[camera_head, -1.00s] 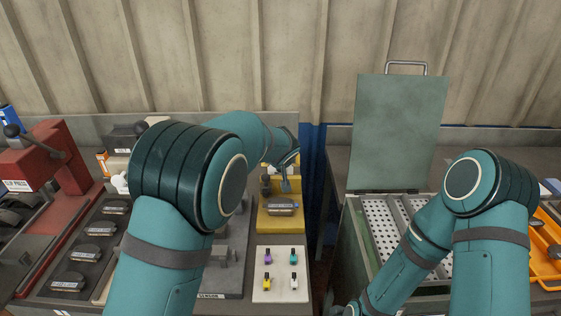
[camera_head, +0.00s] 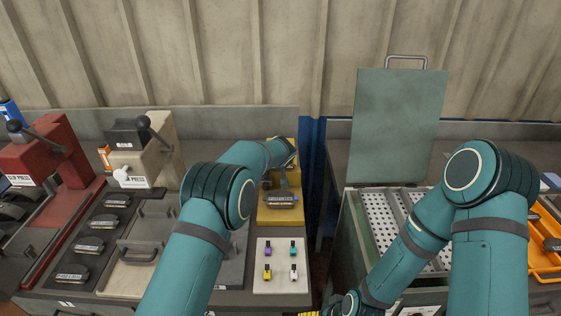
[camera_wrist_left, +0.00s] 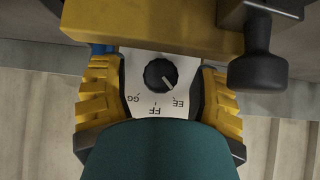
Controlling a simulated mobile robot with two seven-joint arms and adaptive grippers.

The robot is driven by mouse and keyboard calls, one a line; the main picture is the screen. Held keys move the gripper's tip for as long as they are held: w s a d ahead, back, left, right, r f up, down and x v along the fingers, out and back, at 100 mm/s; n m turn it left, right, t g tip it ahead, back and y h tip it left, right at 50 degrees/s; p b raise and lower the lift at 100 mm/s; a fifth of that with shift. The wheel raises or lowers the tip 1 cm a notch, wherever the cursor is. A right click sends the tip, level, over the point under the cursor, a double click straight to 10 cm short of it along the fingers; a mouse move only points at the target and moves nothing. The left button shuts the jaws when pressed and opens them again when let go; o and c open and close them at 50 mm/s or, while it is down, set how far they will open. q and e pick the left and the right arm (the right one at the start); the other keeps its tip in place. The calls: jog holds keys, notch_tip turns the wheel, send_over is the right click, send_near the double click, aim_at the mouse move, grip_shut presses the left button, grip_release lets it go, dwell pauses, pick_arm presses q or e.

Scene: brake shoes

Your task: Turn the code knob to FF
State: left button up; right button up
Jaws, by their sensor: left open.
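The code knob (camera_wrist_left: 160,75) is a round black dial on a white plate (camera_wrist_left: 133,88) marked GG, FF and EE in the left wrist view. Its white pointer line is turned toward EE. My left gripper (camera_wrist_left: 160,103) is open, with one yellow finger on each side of the plate, apart from the knob. In the head view, the left gripper is at the yellow press (camera_head: 268,213), largely hidden by its own wrist, and the knob is hidden. My right gripper (camera_head: 322,310) is low at the bottom edge, mostly cut off.
A black ball-ended lever (camera_wrist_left: 258,70) sticks out near the right finger in the left wrist view. A pad with small coloured pieces (camera_head: 262,284) lies in front of the press. A beige press (camera_head: 150,160) and red press (camera_head: 62,160) stand left; an open-lidded case (camera_head: 395,130) stands right.

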pick_arm(q)
grip_shut()
dwell(0.4)
jog(key=shift+f+b, duration=0.2)
jog(key=shift+b, duration=0.5)
jog(key=shift+m+y+b, duration=0.3)
jog(key=shift+y+b, duration=0.15)
jog(key=shift+y, duration=0.15)
jog(key=shift+r, duration=0.1)
